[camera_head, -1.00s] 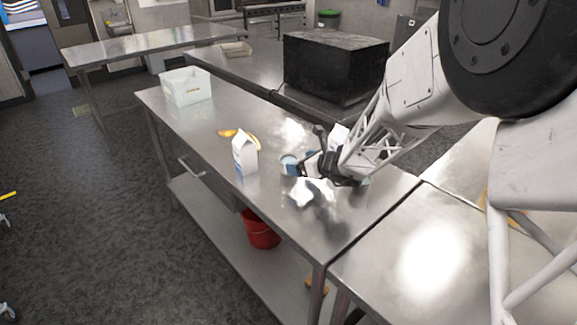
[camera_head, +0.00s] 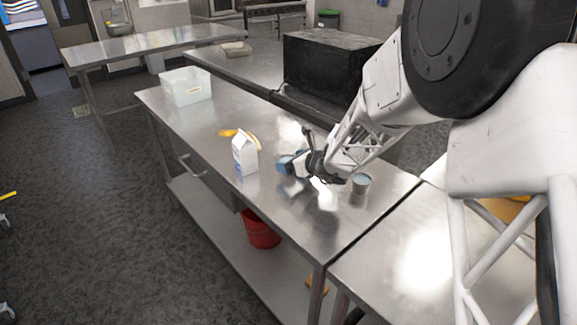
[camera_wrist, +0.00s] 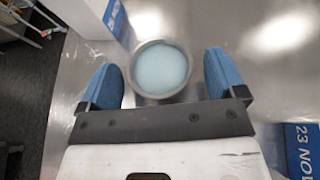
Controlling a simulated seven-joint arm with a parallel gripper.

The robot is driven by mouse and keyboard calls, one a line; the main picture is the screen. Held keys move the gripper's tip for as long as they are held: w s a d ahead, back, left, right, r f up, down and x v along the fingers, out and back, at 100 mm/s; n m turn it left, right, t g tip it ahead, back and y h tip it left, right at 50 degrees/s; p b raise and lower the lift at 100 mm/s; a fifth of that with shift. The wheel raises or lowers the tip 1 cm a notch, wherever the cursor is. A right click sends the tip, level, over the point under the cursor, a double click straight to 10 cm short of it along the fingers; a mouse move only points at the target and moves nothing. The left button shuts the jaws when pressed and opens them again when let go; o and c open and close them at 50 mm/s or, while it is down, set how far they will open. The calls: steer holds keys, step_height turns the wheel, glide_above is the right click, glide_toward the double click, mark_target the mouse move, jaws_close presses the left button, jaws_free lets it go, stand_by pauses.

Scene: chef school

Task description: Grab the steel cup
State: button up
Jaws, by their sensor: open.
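My gripper (camera_head: 287,163) is low over the steel table, with its blue fingertips apart. In the wrist view, a round grey metal cup (camera_wrist: 161,70) with a pale blue inside lies between the open fingers (camera_wrist: 165,82), near their tips. A gap shows on each side of it, and nothing is gripped. In the head view the gripper mostly hides this cup. A second grey cup (camera_head: 361,185) with a bluish top stands on the table to the right of the gripper; I cannot tell whether it is also steel.
A white and blue carton (camera_head: 245,156) stands left of the gripper and also shows in the wrist view (camera_wrist: 95,17). Another printed carton (camera_wrist: 302,150) is at lower right there. Yellow bananas (camera_head: 240,134) and a white bin (camera_head: 186,87) lie farther back on the table (camera_head: 195,125).

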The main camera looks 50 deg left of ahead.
steer(key=shift+s+a+f, duration=0.1)
steer(key=shift+a+f, duration=0.05)
steer(key=shift+a, duration=0.35)
steer(key=c, duration=1.1)
steer(key=shift+o, duration=0.2)
steer(key=shift+r, duration=1.9)
steer(key=s+d, duration=0.2)
steer(key=d, duration=0.2)
steer(key=s+d, duration=0.3)
steer(key=d, duration=0.2)
steer(key=s+d+r, duration=0.1)
steer(key=s+d, duration=0.2)
steer(key=d, duration=0.1)
steer(key=shift+s+d+r, duration=0.1)
steer(key=shift+s+d, duration=0.1)
steer(key=shift+d, duration=0.1)
